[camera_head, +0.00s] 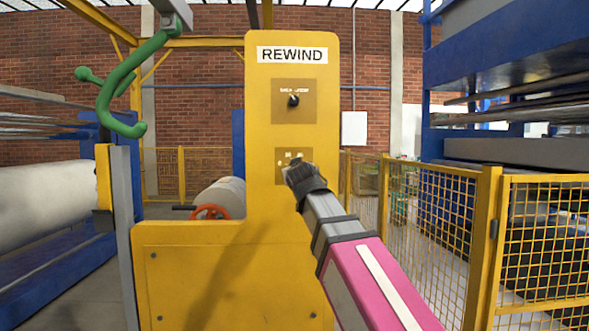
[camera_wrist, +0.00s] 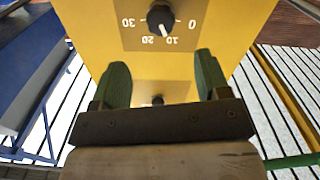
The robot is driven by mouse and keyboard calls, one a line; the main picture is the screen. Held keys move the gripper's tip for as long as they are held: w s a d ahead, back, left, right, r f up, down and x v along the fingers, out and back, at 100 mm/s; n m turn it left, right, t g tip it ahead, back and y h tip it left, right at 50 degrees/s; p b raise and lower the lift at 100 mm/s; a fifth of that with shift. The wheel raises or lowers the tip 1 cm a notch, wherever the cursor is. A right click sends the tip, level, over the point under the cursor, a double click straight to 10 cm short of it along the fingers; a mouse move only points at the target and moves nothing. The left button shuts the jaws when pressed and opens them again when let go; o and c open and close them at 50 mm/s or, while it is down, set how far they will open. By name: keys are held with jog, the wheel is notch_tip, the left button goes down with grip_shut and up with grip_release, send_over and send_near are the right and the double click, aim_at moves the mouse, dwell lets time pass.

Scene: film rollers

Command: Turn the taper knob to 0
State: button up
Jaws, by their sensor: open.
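The wrist view looks upside down. It shows a black round knob (camera_wrist: 160,18) on a tan plate with an inverted scale reading 0, 10, 20 and 30. No word naming this knob is readable. My gripper (camera_wrist: 162,78) is open, with its two green fingers apart and nothing between them. The knob lies beyond the fingertips, roughly in line with the gap. In the head view my gripper (camera_head: 303,176) covers most of the lower plate (camera_head: 282,158), hiding any knob there.
The yellow REWIND column (camera_head: 258,130) carries an upper plate with a black knob (camera_head: 293,100); its small label is unreadable. A yellow mesh fence (camera_head: 430,200) stands at right. A green hook-shaped bar (camera_head: 125,80) hangs at left. A red handwheel (camera_head: 210,212) is left of the column.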

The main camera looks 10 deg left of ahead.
jog(key=w, duration=0.3)
jog(key=w+a, duration=0.1)
jog(key=w, duration=0.3)
jog(key=w+a, duration=0.1)
jog(key=w, duration=0.2)
jog(key=shift+w+r, duration=0.15)
jog(key=shift+w, duration=0.15)
jog(key=c, duration=0.9)
